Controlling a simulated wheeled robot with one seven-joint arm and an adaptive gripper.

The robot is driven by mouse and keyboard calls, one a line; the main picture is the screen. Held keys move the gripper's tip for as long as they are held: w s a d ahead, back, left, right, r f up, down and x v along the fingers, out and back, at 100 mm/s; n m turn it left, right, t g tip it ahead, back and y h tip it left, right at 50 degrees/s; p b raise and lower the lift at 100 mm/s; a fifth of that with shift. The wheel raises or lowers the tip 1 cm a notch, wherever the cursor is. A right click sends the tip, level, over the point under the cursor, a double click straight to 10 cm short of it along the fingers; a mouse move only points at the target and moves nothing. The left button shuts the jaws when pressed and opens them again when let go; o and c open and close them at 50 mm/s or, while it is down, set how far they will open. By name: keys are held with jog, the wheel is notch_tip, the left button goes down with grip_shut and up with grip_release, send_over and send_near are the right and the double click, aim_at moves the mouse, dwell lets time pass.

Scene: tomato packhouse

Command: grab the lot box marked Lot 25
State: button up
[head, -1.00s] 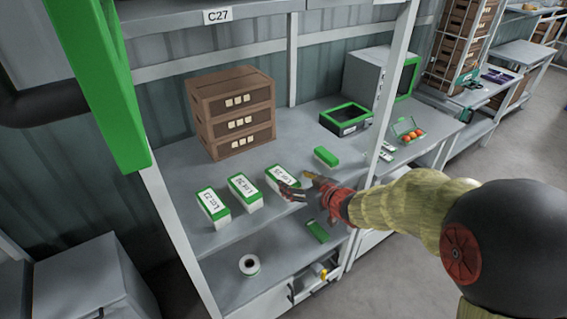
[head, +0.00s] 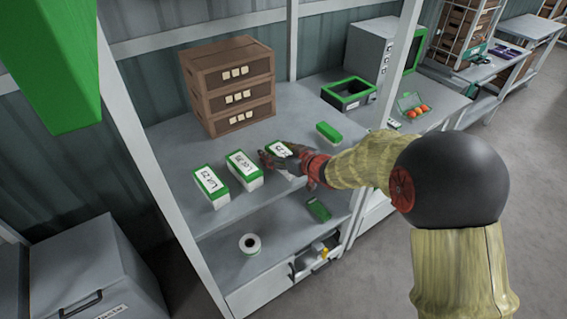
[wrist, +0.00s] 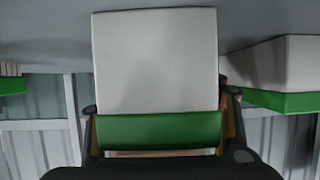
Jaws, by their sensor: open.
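Several white boxes with green lids stand on the shelf in the head view. Three in a row carry labels: the left box (head: 211,187), the middle box (head: 244,170) and the right box (head: 280,149). Their lot numbers are too small to read surely. My gripper (head: 277,162) is open at the right box and partly covers it. In the wrist view this box (wrist: 155,60) fills the middle, with its green lid between the fingers of my gripper (wrist: 160,128). No label shows on the face seen there. A neighbouring box (wrist: 285,75) is close by on the right.
Brown stacked crates (head: 229,86) stand behind the boxes. A tape roll (head: 250,243) lies on the lower shelf.

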jog(key=shift+w, duration=0.1)
jog(key=shift+c, duration=1.3)
jog(key=c, duration=1.1)
jog(key=shift+r, duration=0.1)
jog(key=shift+c, duration=0.3)
